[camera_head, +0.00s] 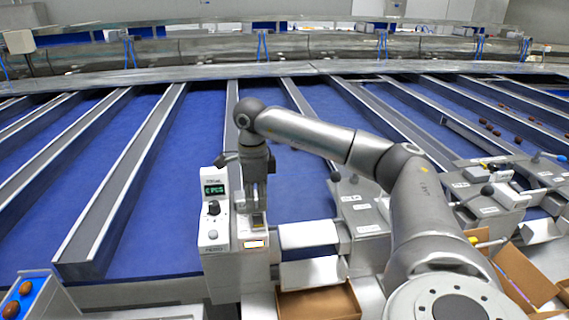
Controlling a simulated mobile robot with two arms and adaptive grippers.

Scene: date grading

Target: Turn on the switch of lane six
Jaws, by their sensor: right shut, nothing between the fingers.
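A white control box (214,215) stands at the end of a lane near the picture's centre. It has a green-lit display (214,189), a black knob (214,207) and a pale round button (212,234). My right gripper (259,216) points down just right of this box, over the top of the grey lane-end unit (234,272). It is shut with nothing held. I cannot tell whether its fingertips touch the unit; they hide part of its top. A small orange-lit label or lamp (254,244) shows on the unit's front. No lane number is readable. My left gripper is out of view.
Blue lanes with metal dividers (127,190) run toward the back. More lane-end units (362,212) stand to the right, close to my right arm. Open cardboard boxes (318,301) sit below. Dates (489,129) lie on a right lane and in a blue tray (25,288) at lower left.

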